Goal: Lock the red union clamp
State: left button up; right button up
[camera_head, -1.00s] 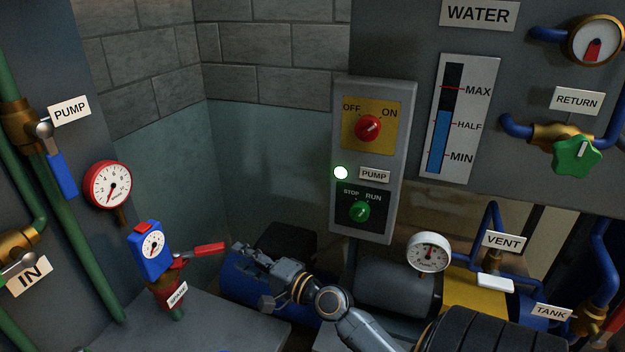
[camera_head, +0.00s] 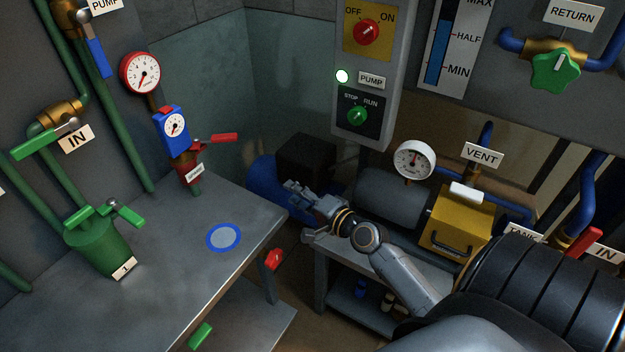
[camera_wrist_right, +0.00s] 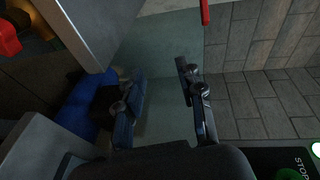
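The red union clamp (camera_head: 190,170) sits on the vertical pipe at the wall, just under a blue box with a gauge (camera_head: 172,128). Its red lever (camera_head: 223,138) sticks out to the right, clear of the clamp body. A red bar (camera_wrist_right: 205,12) at the top of the right wrist view looks like this lever. My right gripper (camera_head: 294,190) is to the right of the clamp and lower in the head view, over the gap beyond the bench. In the right wrist view its two fingers (camera_wrist_right: 160,96) are apart with nothing between them. My left gripper is not in view.
The grey bench (camera_head: 190,255) carries a green canister (camera_head: 98,245) and a blue ring mark (camera_head: 223,237). A red knob (camera_head: 273,260) hangs at the bench edge. The pump box (camera_head: 365,75), blue motor (camera_head: 262,178) and yellow box (camera_head: 455,225) stand to the right.

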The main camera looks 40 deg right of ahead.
notch_tip(320, 180, down, 12)
jog(key=s+n+g+p, duration=0.1)
jog(key=s+n+g, duration=0.1)
jog(key=s, duration=0.1)
jog(key=shift+a+r+g+h, duration=0.2)
jog(key=shift+r+g+h, duration=0.1)
jog(key=shift+h, duration=0.1)
